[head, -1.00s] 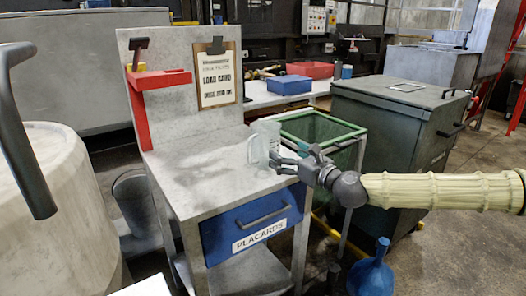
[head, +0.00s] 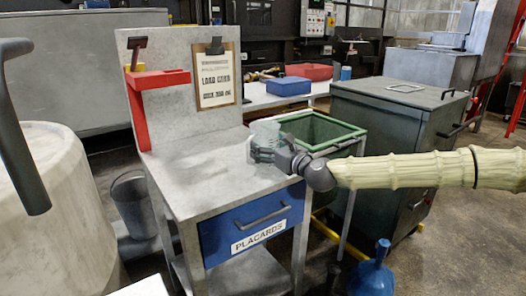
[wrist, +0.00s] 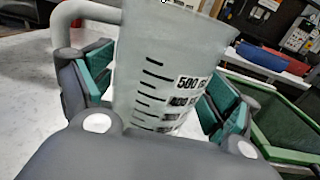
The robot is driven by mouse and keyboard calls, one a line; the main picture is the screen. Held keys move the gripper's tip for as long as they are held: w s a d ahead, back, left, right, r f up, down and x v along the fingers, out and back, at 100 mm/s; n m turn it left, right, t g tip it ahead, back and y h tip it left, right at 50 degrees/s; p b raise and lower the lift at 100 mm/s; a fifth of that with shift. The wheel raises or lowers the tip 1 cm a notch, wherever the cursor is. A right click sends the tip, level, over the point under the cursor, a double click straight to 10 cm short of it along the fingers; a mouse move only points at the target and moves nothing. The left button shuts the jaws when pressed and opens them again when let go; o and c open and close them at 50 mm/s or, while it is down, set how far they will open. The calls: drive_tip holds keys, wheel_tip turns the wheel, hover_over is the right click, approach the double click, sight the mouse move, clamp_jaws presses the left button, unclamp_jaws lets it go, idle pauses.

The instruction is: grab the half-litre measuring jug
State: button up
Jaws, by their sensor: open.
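The measuring jug (wrist: 165,60) is translucent, with black marks and a 500 label, and fills the middle of the wrist view. It stands upright on the grey workbench (head: 190,175), near its right edge. In the head view the jug (head: 262,131) is partly hidden by my gripper. My gripper (wrist: 155,88) is open, with one teal-padded finger on each side of the jug. It also shows in the head view (head: 262,150). The jug's handle (wrist: 80,14) is at the upper left, beyond the left finger. I cannot tell whether the pads touch the jug.
A green-rimmed bin (head: 318,130) stands just right of the bench. A clipboard (head: 214,78) and a red bracket (head: 158,80) are on the bench's back panel. A blue drawer (head: 250,222) is below. Blue (head: 288,86) and red (head: 309,71) trays lie behind.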

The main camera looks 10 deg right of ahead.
drive_tip(key=shift+w+a, duration=0.15)
drive_tip(key=shift+w, duration=0.05)
drive_tip(key=c, duration=0.8)
drive_tip(key=shift+r, duration=0.1)
drive_tip(key=shift+c, duration=0.2)
